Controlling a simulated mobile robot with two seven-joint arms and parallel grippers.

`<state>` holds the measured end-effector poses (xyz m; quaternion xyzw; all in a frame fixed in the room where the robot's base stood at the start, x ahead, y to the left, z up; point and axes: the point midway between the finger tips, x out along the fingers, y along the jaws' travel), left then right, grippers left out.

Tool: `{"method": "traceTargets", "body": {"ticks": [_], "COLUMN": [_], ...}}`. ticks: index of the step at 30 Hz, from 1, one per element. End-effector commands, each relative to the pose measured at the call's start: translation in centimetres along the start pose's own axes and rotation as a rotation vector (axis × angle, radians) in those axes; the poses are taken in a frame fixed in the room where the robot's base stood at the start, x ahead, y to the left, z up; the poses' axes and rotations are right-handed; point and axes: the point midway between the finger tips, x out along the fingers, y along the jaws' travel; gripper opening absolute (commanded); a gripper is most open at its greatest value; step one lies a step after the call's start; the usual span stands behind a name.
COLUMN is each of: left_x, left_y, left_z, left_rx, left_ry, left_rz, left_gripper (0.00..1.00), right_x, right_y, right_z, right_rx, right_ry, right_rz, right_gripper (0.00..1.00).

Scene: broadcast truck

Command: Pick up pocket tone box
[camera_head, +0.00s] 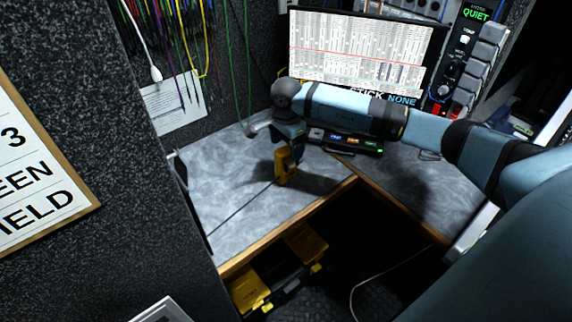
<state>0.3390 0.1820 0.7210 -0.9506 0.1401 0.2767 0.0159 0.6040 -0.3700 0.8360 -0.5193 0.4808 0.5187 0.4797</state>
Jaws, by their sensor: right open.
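A small yellow device (285,172), which looks like the pocket tone box, stands on the grey speckled desk (235,190) near its middle. My right arm reaches in from the right, and its wrist points down. My right gripper (288,152) is directly above and at the yellow device, and partly covers its top. It is open; whether its fingers straddle or touch the device cannot be made out. My left gripper does not show.
A monitor (350,48) stands behind the desk. A dark button panel (345,139) lies to the right of the gripper. Coloured cables (170,30) hang at the back left. A black and yellow toolbox (285,272) is on the floor below the desk's wooden edge. The desk's left part is mostly clear.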

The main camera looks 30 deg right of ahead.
Motion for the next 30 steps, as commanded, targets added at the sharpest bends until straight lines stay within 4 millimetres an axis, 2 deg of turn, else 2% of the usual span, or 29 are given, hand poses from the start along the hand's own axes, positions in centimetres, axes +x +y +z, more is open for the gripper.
{"method": "traceTargets", "body": {"ticks": [11, 18, 19, 20, 26, 30], "left_x": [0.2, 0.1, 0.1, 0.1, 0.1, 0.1], "left_y": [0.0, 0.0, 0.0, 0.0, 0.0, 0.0], "left_z": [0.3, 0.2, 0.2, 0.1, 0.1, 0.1], "left_rx": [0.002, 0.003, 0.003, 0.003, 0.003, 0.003], "left_ry": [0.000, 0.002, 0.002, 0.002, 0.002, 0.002], "left_rz": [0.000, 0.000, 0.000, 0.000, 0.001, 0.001], "left_gripper": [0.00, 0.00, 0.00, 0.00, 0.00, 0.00], "right_x": [4.7, 5.1, 5.1, 5.1, 5.0, 5.0], "right_y": [0.7, 0.7, 0.7, 0.7, 0.7, 0.7], "right_z": [0.4, 0.4, 0.4, 0.4, 0.4, 0.3], "right_rx": [0.000, 0.000, 0.000, 0.000, 0.000, 0.000], "right_ry": [-0.002, -0.002, -0.002, -0.002, -0.002, -0.002], "right_rz": [0.000, -0.001, -0.001, -0.001, -0.001, -0.001], "right_gripper": [0.82, 0.82, 0.80, 0.73, 0.27, 0.26]}}
